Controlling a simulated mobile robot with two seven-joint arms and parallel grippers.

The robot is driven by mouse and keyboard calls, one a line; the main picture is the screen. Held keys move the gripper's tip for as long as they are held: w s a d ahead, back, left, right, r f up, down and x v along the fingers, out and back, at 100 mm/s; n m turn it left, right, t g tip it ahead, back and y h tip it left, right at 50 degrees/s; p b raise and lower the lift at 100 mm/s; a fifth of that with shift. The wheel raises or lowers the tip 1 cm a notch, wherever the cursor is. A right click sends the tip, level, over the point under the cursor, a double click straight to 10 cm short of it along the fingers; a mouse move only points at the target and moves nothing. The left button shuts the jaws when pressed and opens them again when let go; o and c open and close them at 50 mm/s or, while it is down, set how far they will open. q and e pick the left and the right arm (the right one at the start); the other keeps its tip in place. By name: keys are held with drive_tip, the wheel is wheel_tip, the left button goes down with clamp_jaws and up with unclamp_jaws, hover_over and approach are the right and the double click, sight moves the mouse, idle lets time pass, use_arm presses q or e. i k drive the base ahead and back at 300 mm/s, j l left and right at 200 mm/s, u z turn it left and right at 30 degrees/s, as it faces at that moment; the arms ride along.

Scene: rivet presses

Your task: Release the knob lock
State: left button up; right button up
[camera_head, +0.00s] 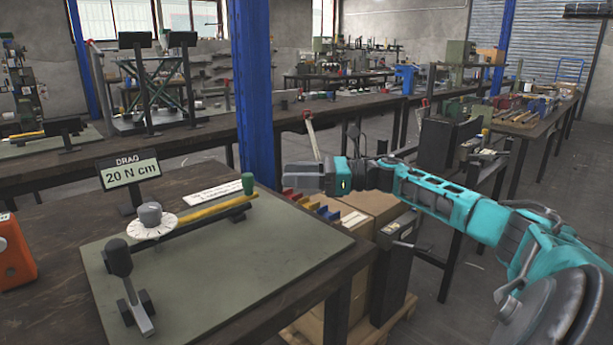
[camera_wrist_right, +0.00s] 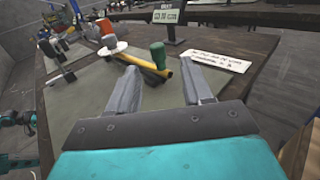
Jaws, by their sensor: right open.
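A grey knob (camera_head: 150,214) stands on a white marked dial (camera_head: 151,226) on the green-grey mat. A yellow bar (camera_head: 210,210) runs from beside the dial up to the right and has a green grip (camera_head: 248,183) at its end. My left gripper is not in view.
A black-headed upright post (camera_head: 120,260) stands at the mat's front left. A sign (camera_head: 130,175) reads 20 N cm. An orange box (camera_head: 15,255) sits at the left edge. A paper label (camera_head: 215,192) lies behind the bar. The mat's right side (camera_head: 285,240) is clear.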

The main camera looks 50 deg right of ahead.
sight(119, 255)
drive_tip(key=k+l, duration=0.35)
drive_tip(key=l, duration=0.15)
drive_tip(key=k+l, duration=0.4)
drive_tip(key=l, duration=0.1)
